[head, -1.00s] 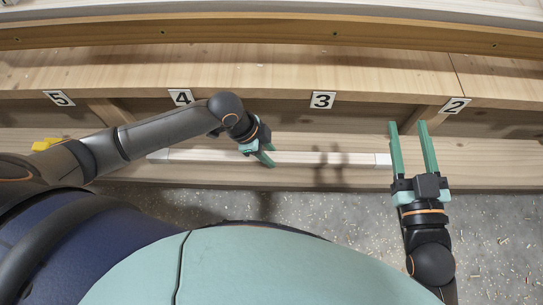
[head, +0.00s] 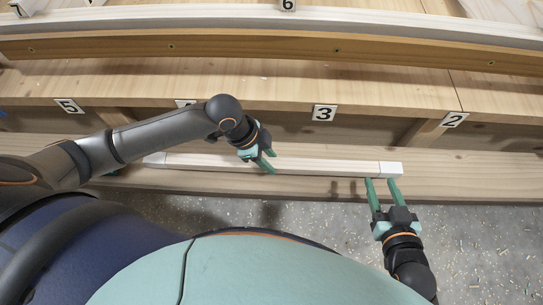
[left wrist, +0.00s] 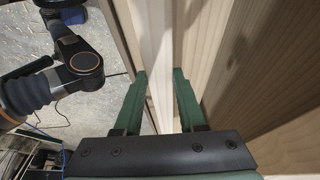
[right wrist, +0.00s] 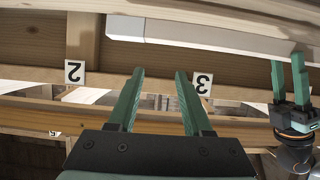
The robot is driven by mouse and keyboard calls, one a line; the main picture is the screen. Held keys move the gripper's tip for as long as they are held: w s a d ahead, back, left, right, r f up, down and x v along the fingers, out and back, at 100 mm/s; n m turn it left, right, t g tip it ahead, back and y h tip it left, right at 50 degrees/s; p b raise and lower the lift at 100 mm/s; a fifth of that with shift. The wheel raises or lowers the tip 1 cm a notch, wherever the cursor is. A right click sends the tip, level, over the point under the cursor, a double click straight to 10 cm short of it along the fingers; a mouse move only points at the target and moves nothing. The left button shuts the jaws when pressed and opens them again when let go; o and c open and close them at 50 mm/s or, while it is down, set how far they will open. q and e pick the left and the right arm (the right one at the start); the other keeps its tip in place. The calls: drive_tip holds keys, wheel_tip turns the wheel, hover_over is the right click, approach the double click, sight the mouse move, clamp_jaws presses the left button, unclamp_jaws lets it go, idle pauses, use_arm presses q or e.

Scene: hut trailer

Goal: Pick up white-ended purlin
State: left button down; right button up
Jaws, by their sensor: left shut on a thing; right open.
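The white-ended purlin is a long pale bar (head: 325,167) lying lengthwise along the wooden ledge; I cannot tell whether it touches the ledge. Its white ends show at left (head: 153,159) and right (head: 391,169). My left gripper (head: 268,163) is shut on it around mid-length. In the left wrist view the bar (left wrist: 155,50) runs between the fingers (left wrist: 160,82). My right gripper (head: 380,181) is open and empty, its fingertips at the near side of the right end. In the right wrist view that white end (right wrist: 126,28) is above the open fingers (right wrist: 158,72), not between them.
The wooden ledge (head: 300,188) runs across the view. The grey floor (head: 480,250) in front has scattered wood chips.

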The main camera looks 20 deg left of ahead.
use_arm(q)
drive_tip(key=s+a+r+p, duration=0.2)
drive_tip(key=s+r+p, duration=0.2)
drive_tip(key=s+r, duration=0.4)
drive_tip(key=s, duration=0.4)
drive_tip(key=shift+s+a+r, duration=0.25)
drive_tip(key=shift+s+r, duration=0.1)
use_arm(e)
drive_tip(key=s+f+g, duration=0.3)
drive_tip(key=s+f, duration=0.1)
drive_tip(key=s, duration=0.1)
drive_tip(key=shift+a+f+m+g, duration=0.2)
drive_tip(key=shift+a+m+g, duration=0.1)
drive_tip(key=shift+a, duration=0.1)
use_arm(q)
drive_tip(key=shift+w, duration=0.1)
use_arm(e)
drive_tip(key=shift+r, duration=0.1)
